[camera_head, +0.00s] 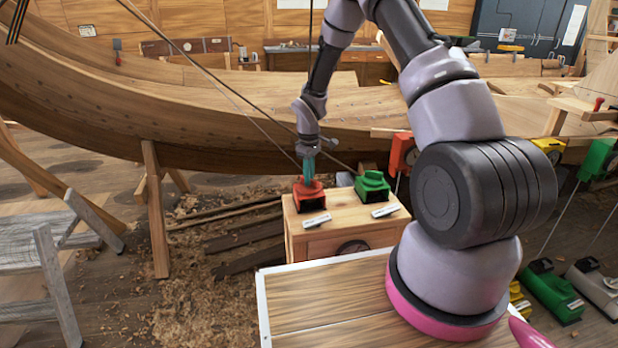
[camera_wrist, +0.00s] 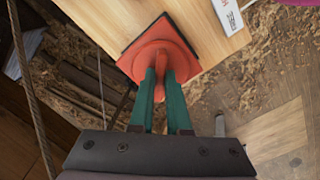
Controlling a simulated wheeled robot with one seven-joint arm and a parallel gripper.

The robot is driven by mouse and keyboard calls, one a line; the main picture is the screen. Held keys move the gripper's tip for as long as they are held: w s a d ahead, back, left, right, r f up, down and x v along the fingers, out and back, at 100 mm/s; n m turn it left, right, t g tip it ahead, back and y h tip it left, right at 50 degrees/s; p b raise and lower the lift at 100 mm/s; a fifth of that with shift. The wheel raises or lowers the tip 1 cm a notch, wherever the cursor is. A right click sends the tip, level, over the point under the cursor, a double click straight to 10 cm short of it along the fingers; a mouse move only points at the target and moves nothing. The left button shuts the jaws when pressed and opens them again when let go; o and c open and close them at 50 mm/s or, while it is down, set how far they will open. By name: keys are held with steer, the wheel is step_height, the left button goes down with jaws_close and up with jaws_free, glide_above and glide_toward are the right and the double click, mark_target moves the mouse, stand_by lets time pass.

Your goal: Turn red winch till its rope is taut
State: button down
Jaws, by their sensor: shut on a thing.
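The red winch (camera_head: 308,198) sits on the left front part of a wooden box, with a white label in front of it. In the wrist view the red winch (camera_wrist: 160,53) shows as a square base with a rounded red top. My gripper (camera_head: 306,168) comes down on it from above. Its green fingers (camera_wrist: 159,88) are shut on the winch's red handle (camera_wrist: 159,72), which is mostly hidden between them. A thin rope (camera_head: 277,147) runs from near the winch up to the left; I cannot tell whether it is taut.
A green winch (camera_head: 372,186) stands on the same wooden box (camera_head: 335,240), right of the red one. The wooden hull (camera_head: 240,105) lies close behind. A sawhorse (camera_head: 50,250) stands at left. Wood shavings and planks (camera_head: 235,240) cover the floor beside the box.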

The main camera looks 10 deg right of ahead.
steer(key=m, duration=0.4)
steer(key=shift+m, duration=0.4)
steer(key=m, duration=0.5)
steer(key=shift+m, duration=0.3)
steer(key=c, duration=0.9)
jaws_free()
step_height(320, 180, up, 11)
steer(key=shift+f, duration=0.1)
